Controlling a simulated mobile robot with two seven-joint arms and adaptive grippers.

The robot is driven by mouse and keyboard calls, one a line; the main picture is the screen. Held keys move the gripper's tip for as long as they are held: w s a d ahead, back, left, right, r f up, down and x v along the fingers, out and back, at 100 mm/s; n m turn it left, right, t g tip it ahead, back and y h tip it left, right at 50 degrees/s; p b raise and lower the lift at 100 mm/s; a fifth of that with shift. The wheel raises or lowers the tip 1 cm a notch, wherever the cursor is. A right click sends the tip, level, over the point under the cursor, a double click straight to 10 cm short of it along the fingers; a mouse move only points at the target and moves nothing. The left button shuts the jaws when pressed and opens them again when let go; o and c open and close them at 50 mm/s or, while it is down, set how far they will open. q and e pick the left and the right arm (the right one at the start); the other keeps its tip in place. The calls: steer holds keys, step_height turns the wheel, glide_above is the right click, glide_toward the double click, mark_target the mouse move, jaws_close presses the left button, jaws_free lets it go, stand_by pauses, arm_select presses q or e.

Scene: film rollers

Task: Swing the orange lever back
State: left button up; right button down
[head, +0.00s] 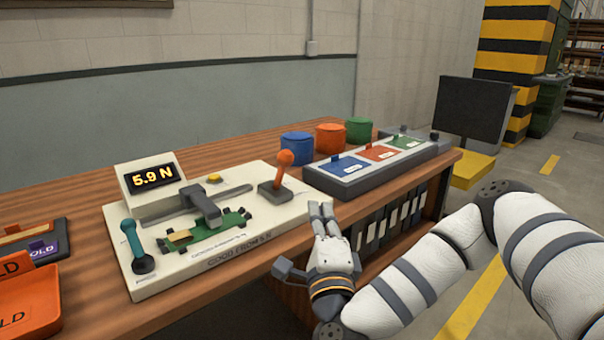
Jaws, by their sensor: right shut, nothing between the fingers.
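The orange lever (283,172) has a round orange knob on a stalk and stands on the right part of a cream test device (140,277). It leans slightly to the right at its top. My right gripper (321,208) is shut and empty, just right of and in front of the lever's base, apart from the knob. A teal lever (137,245) stands at the device's left end. A display (152,178) on the device reads 5.9 N. A green part (207,235) lies under a grey slide (203,203). My left gripper is not in view.
A grey tray (365,172) with blue, red and green panels sits right of the device. Blue, orange and green round containers (330,138) stand behind it. Orange bins (25,300) are at the left edge. Bare wooden tabletop (235,165) lies behind the device.

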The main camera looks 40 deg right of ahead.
mark_target(282, 168)
steer(key=x, duration=0.3)
steer(key=w+a+x, duration=0.1)
steer(key=x, duration=0.3)
steer(key=a+x, duration=0.1)
steer(key=x, duration=0.3)
steer(key=shift+w+a+r+p, duration=0.1)
steer(key=shift+a+r+p, duration=0.05)
steer(key=shift+r+p, duration=0.2)
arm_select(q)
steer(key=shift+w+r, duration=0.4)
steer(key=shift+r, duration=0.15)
